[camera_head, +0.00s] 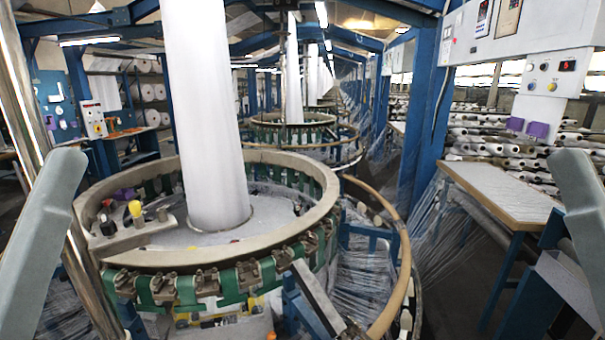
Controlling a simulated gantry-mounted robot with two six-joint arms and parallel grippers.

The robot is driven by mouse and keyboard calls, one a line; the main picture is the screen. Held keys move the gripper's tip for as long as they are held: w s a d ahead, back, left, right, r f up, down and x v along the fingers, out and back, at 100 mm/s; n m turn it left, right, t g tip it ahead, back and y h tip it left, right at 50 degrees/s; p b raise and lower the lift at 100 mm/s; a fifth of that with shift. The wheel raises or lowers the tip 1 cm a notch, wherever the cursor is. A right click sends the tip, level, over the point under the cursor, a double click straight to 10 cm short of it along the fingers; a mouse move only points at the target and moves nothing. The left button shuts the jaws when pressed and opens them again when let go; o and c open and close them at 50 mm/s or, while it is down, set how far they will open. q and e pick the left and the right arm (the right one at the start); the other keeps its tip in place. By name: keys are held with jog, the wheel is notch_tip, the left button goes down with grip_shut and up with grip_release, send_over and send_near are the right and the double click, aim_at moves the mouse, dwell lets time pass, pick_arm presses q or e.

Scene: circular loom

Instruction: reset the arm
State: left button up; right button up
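Pale grey-green parts of my two arms stand upright at the left and right edges of the head view. They are apart from the loom and from each other. No gripper fingers show on either arm, so both grippers are out of view. The circular loom (262,155) stands in the middle, with a wide pale ring and a white fabric tube (205,110) rising from its centre. A yellow-topped knob (135,209) and a dark knob (107,226) sit on a bracket on the ring's left side.
A wooden-topped table (500,190) stands at the right, below a white control box (548,85) with purple pieces. A curved tan guard rail (405,250) runs around the loom's right side. A shiny metal pole (22,90) rises at the left. More looms (292,120) recede behind.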

pick_arm(q)
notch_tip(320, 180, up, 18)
jog(key=p, duration=1.4)
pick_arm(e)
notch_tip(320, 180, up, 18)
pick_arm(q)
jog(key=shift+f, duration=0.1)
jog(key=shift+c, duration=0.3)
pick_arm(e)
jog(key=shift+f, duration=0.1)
